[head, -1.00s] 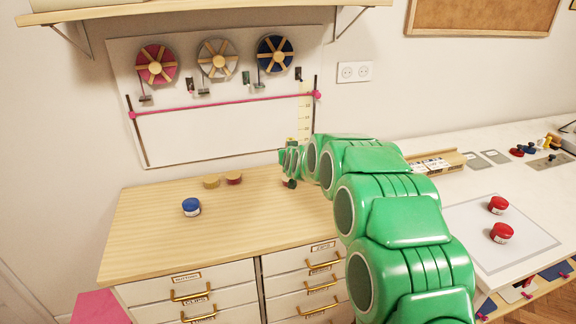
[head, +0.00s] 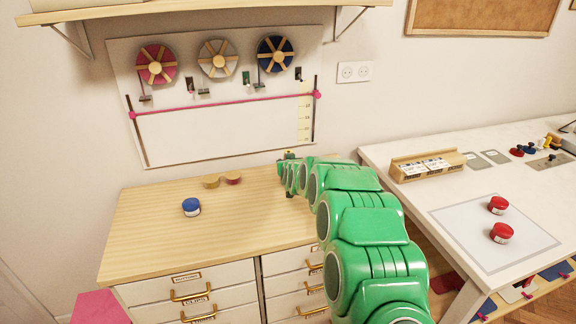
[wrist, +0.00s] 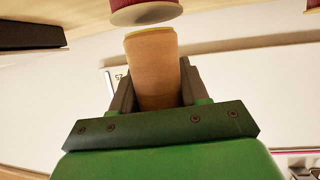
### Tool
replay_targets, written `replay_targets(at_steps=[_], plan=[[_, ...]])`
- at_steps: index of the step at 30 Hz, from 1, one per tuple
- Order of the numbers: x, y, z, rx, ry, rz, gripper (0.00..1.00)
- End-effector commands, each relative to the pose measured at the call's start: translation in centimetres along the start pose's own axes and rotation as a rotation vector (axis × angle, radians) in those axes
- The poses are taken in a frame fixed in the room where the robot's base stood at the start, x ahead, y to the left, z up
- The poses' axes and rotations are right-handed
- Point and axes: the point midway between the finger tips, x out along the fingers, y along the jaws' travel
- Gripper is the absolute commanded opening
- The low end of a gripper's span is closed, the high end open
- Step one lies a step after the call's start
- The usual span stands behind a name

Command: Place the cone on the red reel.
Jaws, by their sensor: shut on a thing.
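A wooden cone (wrist: 154,75) is held between the two fingers of my gripper (wrist: 155,85) in the wrist view. Its wider end points at a red reel (wrist: 145,15) with a pale wooden flange, at the top edge of that view. A thin gap shows between cone and flange. In the head view my gripper (head: 286,163) is over the back right of the wooden dresser top (head: 150,225), mostly hidden by my arm. I cannot make out the cone there. A reddish reel with a wooden top (head: 233,179) lies to its left.
A yellowish reel (head: 211,182) lies beside the reddish one. A wall board (head: 220,130) stands close behind my gripper. On the white table at right are a card holder (head: 428,165) and two red tins (head: 501,232).

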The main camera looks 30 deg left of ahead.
Motion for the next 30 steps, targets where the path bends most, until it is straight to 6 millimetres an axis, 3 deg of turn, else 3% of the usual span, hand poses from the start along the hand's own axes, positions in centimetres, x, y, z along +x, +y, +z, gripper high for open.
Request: replay_targets(at_steps=[14,15,19,30], plan=[[0.37,0.05,0.96,0.001,-0.001,0.001,0.14],[0.35,0.03,0.92,0.001,-0.001,0.0,0.51],[0.35,0.03,0.91,0.001,-0.001,0.0,0.7],[0.2,0.02,0.59,0.002,-0.001,0.0,0.7]])
